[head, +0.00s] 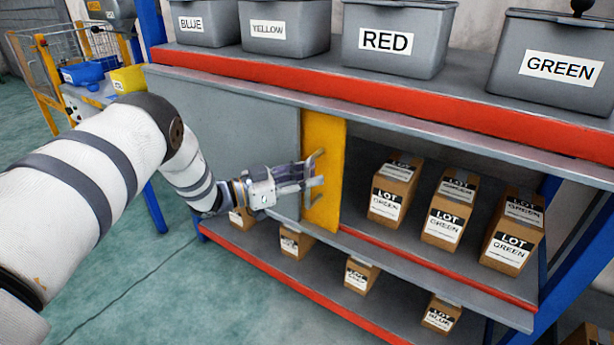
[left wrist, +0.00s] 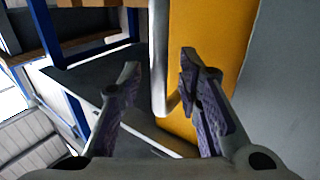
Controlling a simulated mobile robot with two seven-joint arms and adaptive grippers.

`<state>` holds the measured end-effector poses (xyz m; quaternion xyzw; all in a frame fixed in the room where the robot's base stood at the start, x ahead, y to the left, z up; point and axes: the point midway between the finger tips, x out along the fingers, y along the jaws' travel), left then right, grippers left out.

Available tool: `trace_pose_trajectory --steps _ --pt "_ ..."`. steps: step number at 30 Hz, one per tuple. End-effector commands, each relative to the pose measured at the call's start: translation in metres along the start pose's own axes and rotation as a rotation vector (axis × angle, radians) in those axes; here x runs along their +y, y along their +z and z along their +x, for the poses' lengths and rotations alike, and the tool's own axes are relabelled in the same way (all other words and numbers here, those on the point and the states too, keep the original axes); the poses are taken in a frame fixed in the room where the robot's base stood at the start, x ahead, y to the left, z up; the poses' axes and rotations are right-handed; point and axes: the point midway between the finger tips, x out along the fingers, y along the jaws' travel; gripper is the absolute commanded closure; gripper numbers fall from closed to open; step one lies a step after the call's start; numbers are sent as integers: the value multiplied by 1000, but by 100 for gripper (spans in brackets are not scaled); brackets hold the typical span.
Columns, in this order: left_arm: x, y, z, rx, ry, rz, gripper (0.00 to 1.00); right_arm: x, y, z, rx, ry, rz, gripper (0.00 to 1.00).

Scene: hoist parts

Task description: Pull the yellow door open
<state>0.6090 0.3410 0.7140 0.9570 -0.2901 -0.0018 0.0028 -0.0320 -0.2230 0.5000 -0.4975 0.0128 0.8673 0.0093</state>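The yellow door (head: 326,150) is a narrow upright panel on the middle shelf, beside a grey panel (head: 235,125). It also shows in the left wrist view (left wrist: 212,45). Its pale bar handle (left wrist: 159,60) stands upright in the left wrist view. My left gripper (head: 309,176) is at the handle, in front of the door. In the left wrist view its two fingers are apart, one on each side of the handle, with a gap clearest on the left. The gripper hides part of the handle in the head view. My right gripper is in neither view.
Several cartons labelled LOT GREEN (head: 443,212) stand right of the door on the middle shelf. More small cartons (head: 361,275) stand on the bottom shelf. Labelled grey bins (head: 394,38) line the top shelf. The floor (head: 130,265) in front is clear.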

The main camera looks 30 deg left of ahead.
Motion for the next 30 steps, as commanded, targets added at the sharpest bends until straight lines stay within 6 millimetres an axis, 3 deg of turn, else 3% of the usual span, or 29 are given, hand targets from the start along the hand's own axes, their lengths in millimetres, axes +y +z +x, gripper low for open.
trace_pose_trajectory --steps 5,15,18,23,30 --pt "0 -1 -6 1 -1 0 69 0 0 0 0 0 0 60" --pt "0 0 -92 -1 -3 -1 69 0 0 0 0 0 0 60" --pt "0 0 -109 -1 -1 0 69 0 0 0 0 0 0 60" --pt "0 0 -120 1 -1 0 69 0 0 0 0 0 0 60" --pt "0 0 -120 0 0 0 69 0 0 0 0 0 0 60"
